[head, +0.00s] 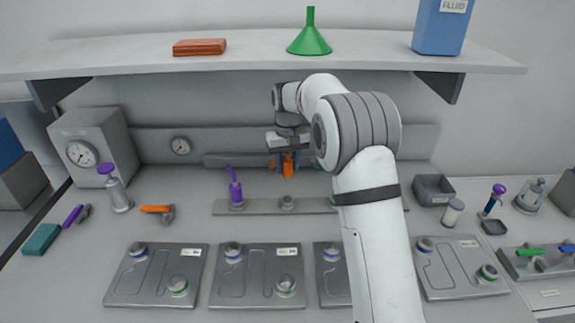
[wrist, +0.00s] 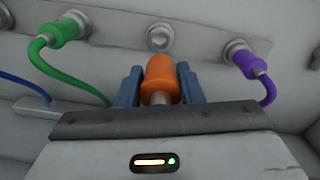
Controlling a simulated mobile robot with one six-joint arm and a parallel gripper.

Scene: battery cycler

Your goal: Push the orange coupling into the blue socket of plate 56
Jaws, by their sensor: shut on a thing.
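My gripper (head: 287,158) is shut on the orange coupling (head: 288,168), held above the back of the bench. In the wrist view the orange coupling (wrist: 159,72) sits between the two blue-grey fingers of my gripper (wrist: 159,88). Several grey plates lie along the front of the bench, each with a blue-ringed and, where visible, a green-ringed socket. Blue sockets show on the left plate (head: 138,251), the second plate (head: 233,251), the third plate (head: 331,252) and the right plate (head: 424,246). Their labels are too small to read, so I cannot tell which is plate 56. My arm hides part of the third plate.
A rail (head: 262,207) holds a purple coupling (head: 236,190) and an empty port (head: 287,203). A green coupling (wrist: 62,30) shows in the wrist view. A shelf (head: 130,60) overhangs the back. An orange-handled tool (head: 156,209) lies on the left.

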